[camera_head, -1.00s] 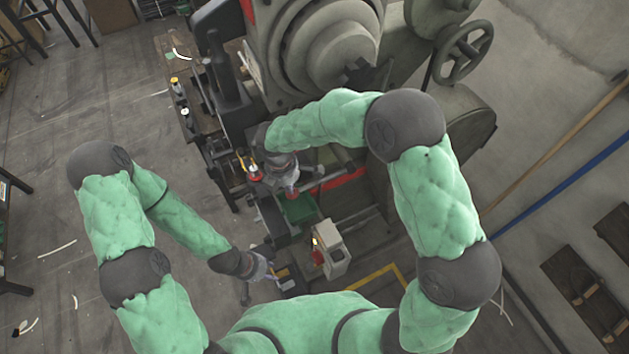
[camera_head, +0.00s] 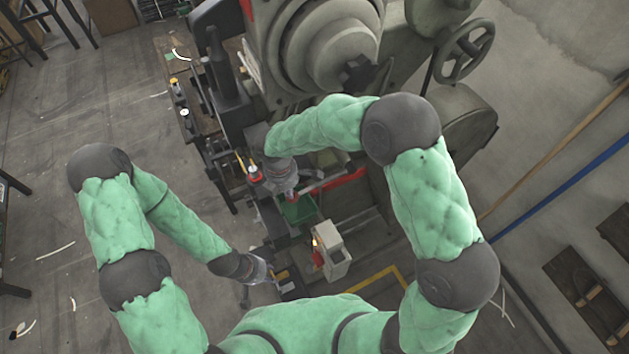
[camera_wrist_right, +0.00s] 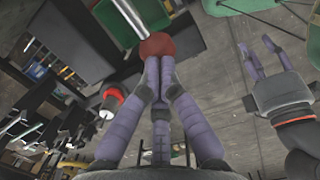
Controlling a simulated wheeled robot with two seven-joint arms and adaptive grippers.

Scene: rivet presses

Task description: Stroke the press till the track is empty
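The press (camera_head: 325,40) is the big grey machine at the top of the head view. In the right wrist view a bare metal lever (camera_wrist_right: 130,20) ends in a red ball knob (camera_wrist_right: 157,46). My right gripper (camera_wrist_right: 158,64) has its fingers drawn together at the knob and appears shut on it. In the head view my right gripper (camera_head: 290,192) is in front of the press, partly hidden by its own wrist. My left gripper (camera_head: 274,276) is lower, apart from the press; in the right wrist view (camera_wrist_right: 256,45) its fingers are spread and empty. I cannot make out the track or any rivets.
A green bin (camera_head: 298,209) lies below my right gripper. A beige box with a red part (camera_head: 334,252) stands near my left gripper. A narrow bench (camera_head: 180,85) with small bottles runs left of the press.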

